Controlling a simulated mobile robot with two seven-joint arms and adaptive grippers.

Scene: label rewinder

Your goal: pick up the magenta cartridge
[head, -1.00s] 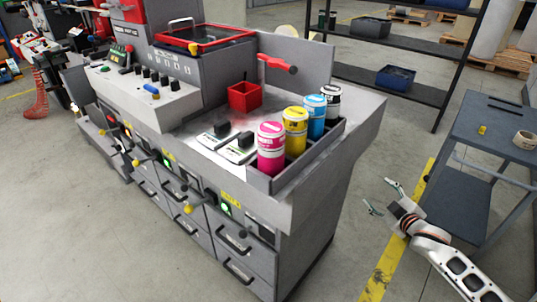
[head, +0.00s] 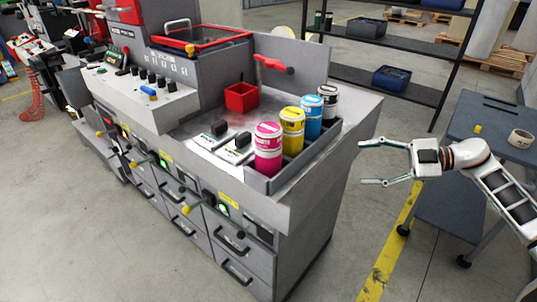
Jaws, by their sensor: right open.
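The magenta cartridge (head: 268,150) stands upright at the near-left end of a grey tray (head: 258,186) on the machine's top. It has a white band and a magenta and white top. Yellow (head: 291,132), blue (head: 311,118) and black (head: 328,101) cartridges stand in a row behind it. My right gripper (head: 367,162) is to the right of the machine, apart from the cartridges, with its two fingers spread and pointing left towards the tray. Nothing is between them. My left gripper is not in view.
A red box (head: 241,97) and two black-handled blocks sit left of the tray. A red handle (head: 273,64) projects behind it. A blue-grey cart (head: 490,130) with a tape roll (head: 521,138) stands at right. Dark shelves (head: 400,85) are behind.

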